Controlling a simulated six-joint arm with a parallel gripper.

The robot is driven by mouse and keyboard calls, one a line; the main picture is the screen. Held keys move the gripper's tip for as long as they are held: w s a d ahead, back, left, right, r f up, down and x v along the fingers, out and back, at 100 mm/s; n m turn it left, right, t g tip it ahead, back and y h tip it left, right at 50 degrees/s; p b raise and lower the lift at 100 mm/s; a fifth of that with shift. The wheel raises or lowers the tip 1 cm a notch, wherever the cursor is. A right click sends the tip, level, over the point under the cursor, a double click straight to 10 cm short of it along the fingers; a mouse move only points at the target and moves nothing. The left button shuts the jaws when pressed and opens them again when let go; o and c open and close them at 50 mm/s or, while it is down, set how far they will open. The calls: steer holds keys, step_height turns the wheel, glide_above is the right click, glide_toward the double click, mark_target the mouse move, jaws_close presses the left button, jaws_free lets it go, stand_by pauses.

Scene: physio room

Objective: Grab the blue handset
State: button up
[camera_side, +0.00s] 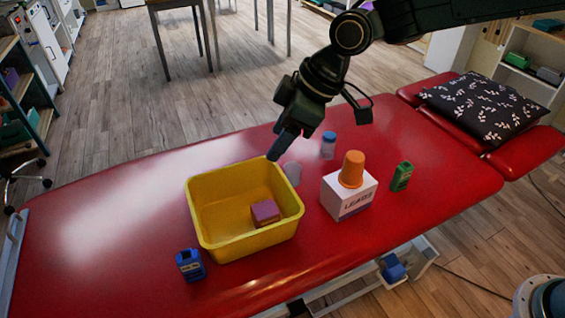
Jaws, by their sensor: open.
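The blue handset (190,265) stands on the red treatment table, in front of the left front corner of the yellow bin. It looks upright, with a small pale panel near its top. My gripper (275,156) points down above the back right rim of the yellow bin, well up and to the right of the blue handset. It is open, and I see nothing held in it. Its fingers overlap in this view, so the gap between them is hard to see.
The yellow bin (219,248) holds a pinkish block (265,213). To its right are a white box (346,198) with an orange cup (352,169) on top, a green handset (402,177), a blue-capped jar (328,146) and a grey rounded object (292,173). The table's left part is clear.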

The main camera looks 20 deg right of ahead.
steer(key=a+f+n+g, duration=0.1)
steer(key=a+f+n, duration=0.1)
steer(key=a+f, duration=0.45)
steer(key=n+g+y, duration=0.1)
steer(key=n, duration=0.1)
glide_toward(186, 257)
steer(key=v, duration=0.4)
steer(key=shift+w, duration=0.1)
steer(key=shift+x, duration=4.25)
steer(key=shift+x, duration=2.6)
jaws_close()
